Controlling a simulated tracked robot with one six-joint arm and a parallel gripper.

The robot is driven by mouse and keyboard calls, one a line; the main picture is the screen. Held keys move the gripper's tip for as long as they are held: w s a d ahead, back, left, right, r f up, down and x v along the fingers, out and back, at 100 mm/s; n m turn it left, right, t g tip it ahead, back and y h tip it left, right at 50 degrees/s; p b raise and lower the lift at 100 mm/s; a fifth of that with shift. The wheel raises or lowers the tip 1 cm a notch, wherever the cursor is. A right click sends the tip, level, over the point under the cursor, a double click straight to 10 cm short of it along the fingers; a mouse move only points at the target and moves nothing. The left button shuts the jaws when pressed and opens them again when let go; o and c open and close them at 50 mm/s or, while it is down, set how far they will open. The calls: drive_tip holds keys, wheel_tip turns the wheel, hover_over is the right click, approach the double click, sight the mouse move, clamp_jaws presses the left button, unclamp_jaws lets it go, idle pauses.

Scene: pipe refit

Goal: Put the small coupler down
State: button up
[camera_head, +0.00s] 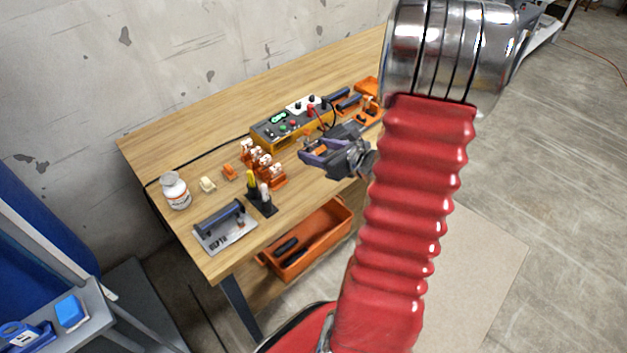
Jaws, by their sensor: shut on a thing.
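My gripper (309,150) is over the right part of the wooden workbench, in front of the control box, with its fingers pointing left. It is shut on a small orange piece (320,148), which seems to be the small coupler. Only a little of the piece shows between the dark purple-grey fingers. How high it is held above the bench is hard to tell from this view.
The workbench (162,143) holds a control box (283,131), a rack of orange-and-white fittings (262,163), a marker holder (262,204), a white bottle (175,190) and a grey plate with a handle (224,229). An orange bin (312,243) is below the front edge.

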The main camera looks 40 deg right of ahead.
drive_tip(key=shift+a+f, duration=0.1)
drive_tip(key=shift+f, duration=2.8)
drive_tip(key=shift+f, duration=2.1)
drive_tip(key=o, duration=1)
drive_tip(key=shift+o, duration=0.2)
